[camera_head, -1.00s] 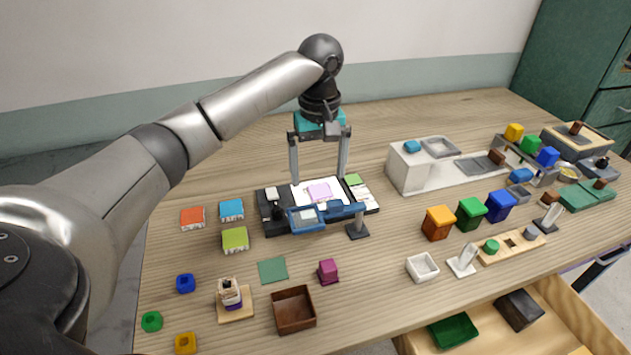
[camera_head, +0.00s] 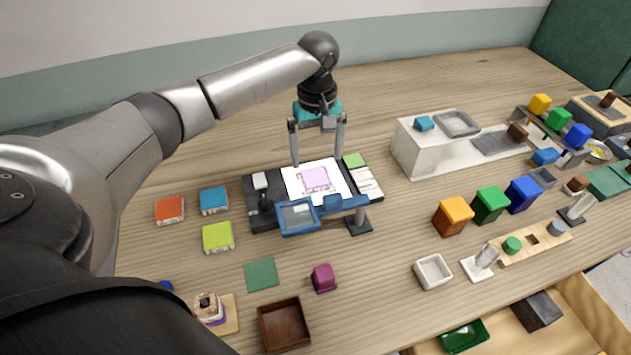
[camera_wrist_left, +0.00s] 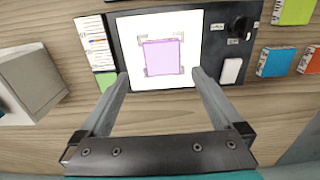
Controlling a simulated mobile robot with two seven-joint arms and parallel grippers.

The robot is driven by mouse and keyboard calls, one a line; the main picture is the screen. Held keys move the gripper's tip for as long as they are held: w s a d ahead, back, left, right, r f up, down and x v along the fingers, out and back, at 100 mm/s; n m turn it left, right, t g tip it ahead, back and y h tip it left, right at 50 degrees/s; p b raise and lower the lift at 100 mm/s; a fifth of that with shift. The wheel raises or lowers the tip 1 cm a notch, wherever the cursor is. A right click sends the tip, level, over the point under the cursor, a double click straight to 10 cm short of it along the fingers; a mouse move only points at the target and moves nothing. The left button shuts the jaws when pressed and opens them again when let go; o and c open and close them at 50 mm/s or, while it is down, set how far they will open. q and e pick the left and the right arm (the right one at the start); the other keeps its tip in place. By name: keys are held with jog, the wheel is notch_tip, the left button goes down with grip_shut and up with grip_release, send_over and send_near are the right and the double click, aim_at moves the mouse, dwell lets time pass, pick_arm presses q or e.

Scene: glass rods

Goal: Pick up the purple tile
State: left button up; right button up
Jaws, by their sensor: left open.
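The purple tile (camera_head: 315,178) is a flat, light purple square lying on a white panel (camera_head: 338,185) of a black board. In the left wrist view the tile (camera_wrist_left: 162,57) sits near the top centre, inside faint corner marks on the white panel (camera_wrist_left: 190,24). My left gripper (camera_head: 318,163) is open and empty, just behind the tile. In the left wrist view its two fingers (camera_wrist_left: 158,76) are spread wider than the tile, with their tips at about the tile's near edge. My right gripper is not in view.
A blue framed lens (camera_head: 298,217) on a stand (camera_head: 359,226) is in front of the panel. Red (camera_head: 170,210), blue (camera_head: 214,200) and lime (camera_head: 217,237) blocks lie left of the board. A white block station (camera_head: 420,148) stands to the right. Bare table lies behind the board.

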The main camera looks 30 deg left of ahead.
aim_at(315, 177)
pick_arm(q)
jog(key=shift+s+f+b, duration=0.15)
jog(key=shift+f+b, duration=0.2)
jog(key=shift+f, duration=1.15)
jog(key=shift+s+f+b, duration=0.15)
jog(key=shift+f+b, duration=0.2)
jog(key=shift+f, duration=1.15)
jog(key=shift+c, duration=0.2)
jog(key=c, duration=1.4)
